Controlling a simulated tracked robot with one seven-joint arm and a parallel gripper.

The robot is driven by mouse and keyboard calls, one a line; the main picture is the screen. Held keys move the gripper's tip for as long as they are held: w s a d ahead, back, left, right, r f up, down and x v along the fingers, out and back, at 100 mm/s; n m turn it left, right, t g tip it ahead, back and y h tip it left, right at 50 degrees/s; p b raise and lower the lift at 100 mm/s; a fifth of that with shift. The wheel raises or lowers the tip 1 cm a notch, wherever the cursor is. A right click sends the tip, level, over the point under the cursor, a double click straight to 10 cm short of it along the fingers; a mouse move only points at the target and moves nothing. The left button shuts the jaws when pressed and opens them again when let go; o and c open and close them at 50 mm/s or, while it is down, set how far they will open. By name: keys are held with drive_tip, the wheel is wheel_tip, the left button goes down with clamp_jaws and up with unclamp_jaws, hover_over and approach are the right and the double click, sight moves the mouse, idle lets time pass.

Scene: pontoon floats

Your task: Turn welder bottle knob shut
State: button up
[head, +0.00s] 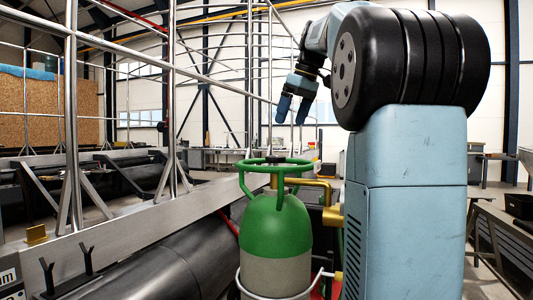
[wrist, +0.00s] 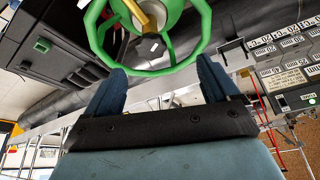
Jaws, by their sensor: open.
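The welder bottle (head: 275,225) stands upright, with a green shoulder, a grey lower body and a green ring guard (head: 247,166) on top. A small dark knob (head: 275,160) shows at the middle of the ring, with a brass valve and pipe below it to the right. My gripper (head: 293,112) hangs above the bottle, a little right of the knob, fingers apart and empty. In the wrist view my gripper (wrist: 160,82) has a finger on each side, and the green ring (wrist: 150,70) lies beyond the fingertips. The knob's turn position cannot be told.
A long dark pontoon cylinder (head: 160,265) lies left of the bottle, beside a grey metal beam (head: 130,220) with upright scaffold poles (head: 70,120). In the wrist view a dark case (wrist: 55,50) and labelled panels (wrist: 285,65) flank the ring. The air around my gripper looks free.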

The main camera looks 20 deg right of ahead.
drive_tip(key=w+d+r, duration=0.1)
drive_tip(key=w, duration=0.1)
approach(276, 161)
drive_tip(key=shift+n, duration=0.3)
drive_tip(key=w+f, duration=0.2)
drive_tip(key=f, duration=0.1)
drive_tip(key=w+f, duration=0.3)
drive_tip(key=shift+w+f, duration=0.3)
drive_tip(key=shift+a, duration=0.1)
drive_tip(key=c, duration=1.1)
